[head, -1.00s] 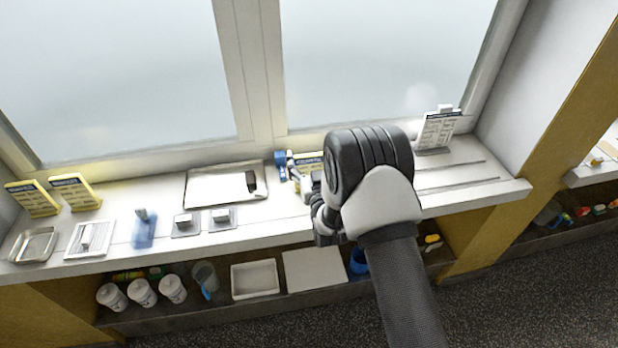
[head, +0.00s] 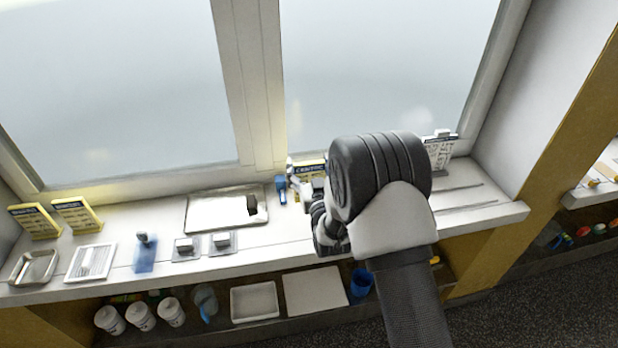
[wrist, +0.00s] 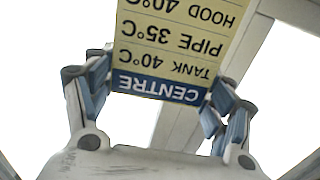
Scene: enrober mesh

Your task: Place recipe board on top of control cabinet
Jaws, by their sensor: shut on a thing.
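The recipe board is a yellow card (head: 310,171) with a blue header, seen in the head view just left of my arm's black wrist joint. In the wrist view the board (wrist: 175,48) fills the top middle, and its text, upside down, reads CENTRE, TANK, PIPE and HOOD with temperatures. My gripper (wrist: 160,92) is shut on the board, with a finger at each side of its blue header end. In the head view my own arm hides most of the gripper and part of the sill. I cannot make out a control cabinet in either view.
A metal tray (head: 200,222) with a dark block lies on the white sill, beside a blue item (head: 281,190). Two yellow cards (head: 77,215) stand at the left. A white card stand (head: 440,149) is at the right. A shelf (head: 220,335) below holds cups and trays.

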